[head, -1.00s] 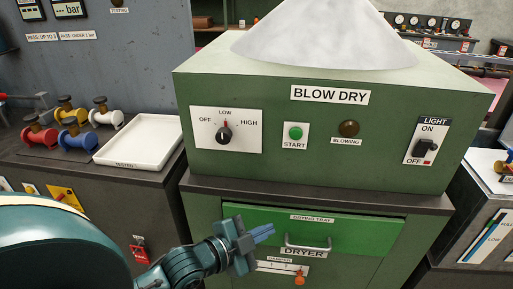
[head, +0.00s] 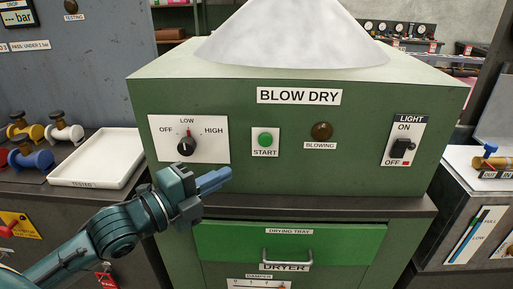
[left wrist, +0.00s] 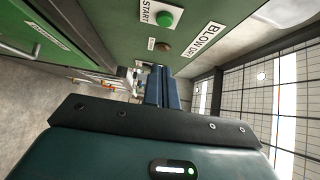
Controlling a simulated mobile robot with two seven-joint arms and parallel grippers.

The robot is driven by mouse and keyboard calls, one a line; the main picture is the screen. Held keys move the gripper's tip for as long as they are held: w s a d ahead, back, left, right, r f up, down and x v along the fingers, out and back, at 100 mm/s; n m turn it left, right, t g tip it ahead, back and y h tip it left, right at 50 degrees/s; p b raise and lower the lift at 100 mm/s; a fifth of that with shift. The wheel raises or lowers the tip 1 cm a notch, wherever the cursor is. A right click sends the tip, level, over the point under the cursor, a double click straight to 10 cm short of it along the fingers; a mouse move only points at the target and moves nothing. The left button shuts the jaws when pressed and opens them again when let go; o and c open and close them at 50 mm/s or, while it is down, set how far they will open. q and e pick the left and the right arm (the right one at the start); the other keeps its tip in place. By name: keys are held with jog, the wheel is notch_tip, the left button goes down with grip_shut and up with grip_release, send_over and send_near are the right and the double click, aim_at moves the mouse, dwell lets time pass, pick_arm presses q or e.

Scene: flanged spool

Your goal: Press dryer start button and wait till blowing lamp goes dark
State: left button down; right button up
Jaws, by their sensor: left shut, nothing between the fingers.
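The green dryer box labelled BLOW DRY (head: 380,100) fills the middle of the head view. Its green start button (head: 265,140) sits on a white plate; it also shows in the left wrist view (left wrist: 164,18). Right of it is the round blowing lamp (head: 321,131), dark brown and unlit; it also shows in the left wrist view (left wrist: 163,47). My left gripper (head: 215,181) is shut and empty, below and left of the start button and apart from it. Its blue fingers show in the left wrist view (left wrist: 162,88). My right gripper is not in view.
A dial (head: 187,146) marked OFF, LOW, HIGH has its red mark at LOW. A light switch (head: 402,147) is at the right. The green drying tray drawer (head: 230,243) is below. A white tray (head: 98,158) and several spools (head: 65,130) stand left.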

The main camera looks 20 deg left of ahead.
pick_arm(q)
jog(key=p, duration=0.2)
send_near(271, 141)
jog(key=w+d, duration=0.2)
jog(key=d, duration=0.2)
jog(key=shift+w+a, duration=0.3)
jog(key=shift+w, duration=0.45)
jog(key=shift+w+a, duration=0.3)
jog(key=shift+w, duration=0.45)
